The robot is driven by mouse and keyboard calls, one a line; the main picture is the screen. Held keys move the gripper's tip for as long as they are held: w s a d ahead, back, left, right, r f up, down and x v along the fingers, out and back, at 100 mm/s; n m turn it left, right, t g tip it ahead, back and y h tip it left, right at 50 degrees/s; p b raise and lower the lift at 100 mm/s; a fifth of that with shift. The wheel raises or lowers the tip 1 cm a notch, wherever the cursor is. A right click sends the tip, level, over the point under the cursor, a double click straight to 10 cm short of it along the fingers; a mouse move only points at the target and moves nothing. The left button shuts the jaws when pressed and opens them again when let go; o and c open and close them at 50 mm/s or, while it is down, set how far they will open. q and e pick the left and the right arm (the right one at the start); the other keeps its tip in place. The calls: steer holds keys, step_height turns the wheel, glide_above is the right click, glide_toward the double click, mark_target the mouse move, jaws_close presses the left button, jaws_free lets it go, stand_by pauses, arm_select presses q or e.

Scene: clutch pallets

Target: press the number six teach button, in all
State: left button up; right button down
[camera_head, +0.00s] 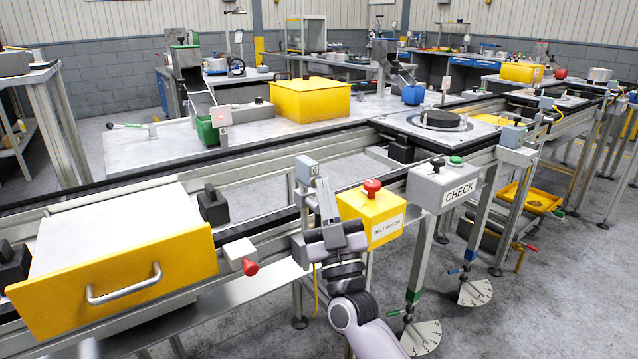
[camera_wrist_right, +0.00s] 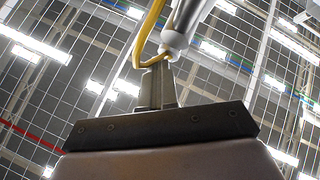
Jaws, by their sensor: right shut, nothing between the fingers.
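A small grey sensor box marked 6 (camera_head: 307,170) stands on the near side of the conveyor rail, left of the yellow belt motor box. My right gripper (camera_head: 327,196) points up, its shut, empty fingers just below and right of the box in the head view. Whether they touch it I cannot tell. The teach button itself is too small to make out. In the right wrist view the shut fingers (camera_wrist_right: 158,84) end close to a pale cylindrical body (camera_wrist_right: 184,28) with a yellow cable (camera_wrist_right: 146,38). My left gripper is not in view.
The yellow belt motor box (camera_head: 371,214) with a red knob stands right of my gripper. The grey CHECK box (camera_head: 443,184) is farther right. A yellow-fronted drawer unit (camera_head: 120,275) and a red-knobbed white box (camera_head: 240,255) are at left.

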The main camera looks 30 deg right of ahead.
steer(key=shift+s, duration=0.1)
steer(key=shift+s+p, duration=0.5)
steer(key=shift+s, duration=0.25)
steer(key=shift+s, duration=0.1)
steer(key=s, duration=0.1)
steer(key=s+p, duration=0.1)
steer(key=s, duration=0.1)
steer(key=s+p, duration=0.1)
steer(key=shift+s+d, duration=0.25)
steer(key=shift+s, duration=0.15)
steer(key=shift+f, duration=0.1)
stand_by(0.4)
